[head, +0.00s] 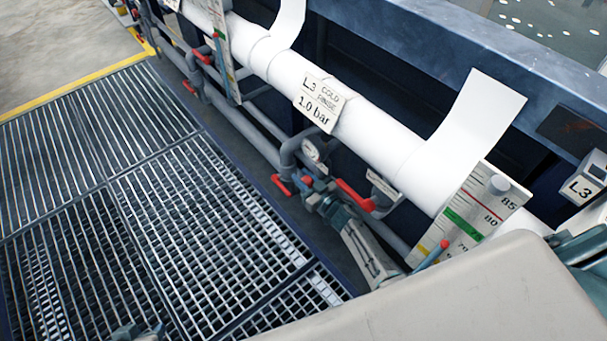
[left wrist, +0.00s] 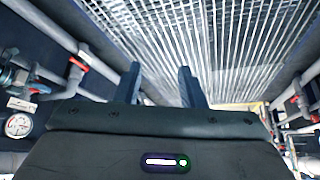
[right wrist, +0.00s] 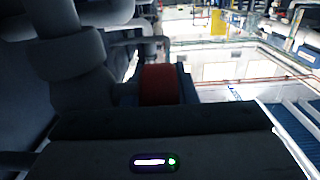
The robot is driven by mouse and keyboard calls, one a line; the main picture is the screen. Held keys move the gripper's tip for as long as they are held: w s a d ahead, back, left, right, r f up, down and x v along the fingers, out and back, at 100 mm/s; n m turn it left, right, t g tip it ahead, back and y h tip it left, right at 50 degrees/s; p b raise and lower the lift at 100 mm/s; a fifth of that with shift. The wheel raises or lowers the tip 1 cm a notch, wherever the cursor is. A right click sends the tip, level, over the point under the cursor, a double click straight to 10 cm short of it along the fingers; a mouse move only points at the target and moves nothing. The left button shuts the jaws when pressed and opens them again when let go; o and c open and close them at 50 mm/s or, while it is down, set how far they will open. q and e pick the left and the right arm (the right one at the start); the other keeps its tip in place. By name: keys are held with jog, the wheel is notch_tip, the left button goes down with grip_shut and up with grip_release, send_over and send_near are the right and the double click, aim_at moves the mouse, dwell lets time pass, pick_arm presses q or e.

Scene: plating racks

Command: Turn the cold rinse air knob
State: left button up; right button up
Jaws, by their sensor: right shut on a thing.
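The cold rinse sign (head: 318,101), reading "L3 COLD RINSE 1.0 bar", hangs on the white pipe. Below it are a small round gauge (head: 311,150) and a small red knob (head: 307,181). My right gripper (head: 317,194) is at this knob. In the right wrist view the red knob (right wrist: 160,85) is a dark red cylinder between the jaws, which are shut on it; one finger shows at its right side, the other is hard to make out. My left gripper (head: 138,331) is at the bottom edge of the head view. In the left wrist view its fingers (left wrist: 162,84) are apart and empty above the grating.
Red lever handles (head: 355,195) sit on the grey pipes close to my right gripper. A scale board (head: 470,214) with coloured bands stands to the right. The white pipe (head: 385,140) runs above. The floor grating (head: 150,200) at left is open and clear.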

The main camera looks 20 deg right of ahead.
jog(key=shift+g+p, duration=0.3)
jog(key=shift+p, duration=0.8)
jog(key=p, duration=0.2)
jog(key=g+p, duration=0.1)
jog(key=p, duration=0.2)
jog(key=shift+f+g+h, duration=0.2)
jog(key=shift+g+h, duration=0.1)
jog(key=shift+h, duration=0.1)
pick_arm(q)
jog(key=a+f+g, duration=0.2)
jog(key=f, duration=0.5)
jog(key=s+a+f+g+y, duration=0.1)
jog(key=a+f+g, duration=0.1)
jog(key=f, duration=0.4)
jog(key=shift+s+f, duration=0.3)
jog(key=shift+f, duration=0.1)
pick_arm(e)
jog(key=shift+f, duration=0.1)
jog(key=o, duration=0.7)
